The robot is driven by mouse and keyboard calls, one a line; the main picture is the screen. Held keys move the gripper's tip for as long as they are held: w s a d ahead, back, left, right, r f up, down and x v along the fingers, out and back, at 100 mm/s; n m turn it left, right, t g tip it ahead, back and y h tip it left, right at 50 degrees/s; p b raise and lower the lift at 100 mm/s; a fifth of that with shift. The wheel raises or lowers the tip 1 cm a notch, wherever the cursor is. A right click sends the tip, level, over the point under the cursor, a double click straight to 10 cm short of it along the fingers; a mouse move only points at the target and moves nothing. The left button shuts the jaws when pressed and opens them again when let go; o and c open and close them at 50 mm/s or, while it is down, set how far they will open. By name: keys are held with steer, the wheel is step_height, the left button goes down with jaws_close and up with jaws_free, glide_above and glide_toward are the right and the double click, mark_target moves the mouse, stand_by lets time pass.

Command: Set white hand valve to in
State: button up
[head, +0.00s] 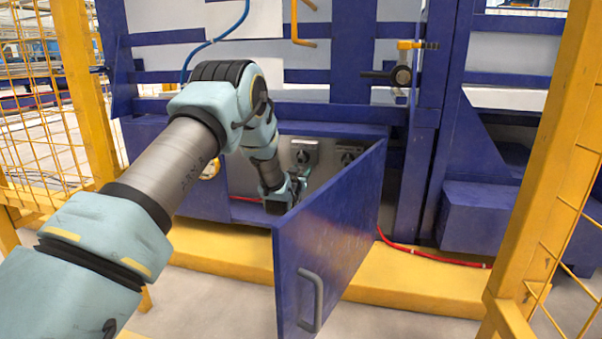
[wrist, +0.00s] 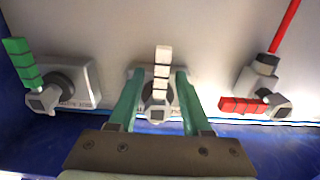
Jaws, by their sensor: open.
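The white hand valve (wrist: 161,72) is in the middle of the wrist view. Its segmented white handle points up from a grey hub, in front of a light wall plate. My gripper (wrist: 158,78) is open, with one green finger on each side of the white handle. Gaps show between the handle and both fingers, and I see no contact. In the head view my gripper (head: 300,182) is inside the blue cabinet, partly hidden by the open door. The label behind the white valve is mostly covered.
A green-handled valve (wrist: 20,62) sits at left and a red-handled valve (wrist: 243,105) at right, its handle level, with a red hose (wrist: 285,25) above. The open cabinet door (head: 335,235) stands right of my arm. Yellow mesh fences (head: 535,170) flank the area.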

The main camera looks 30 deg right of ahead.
jaws_close()
stand_by(1.4)
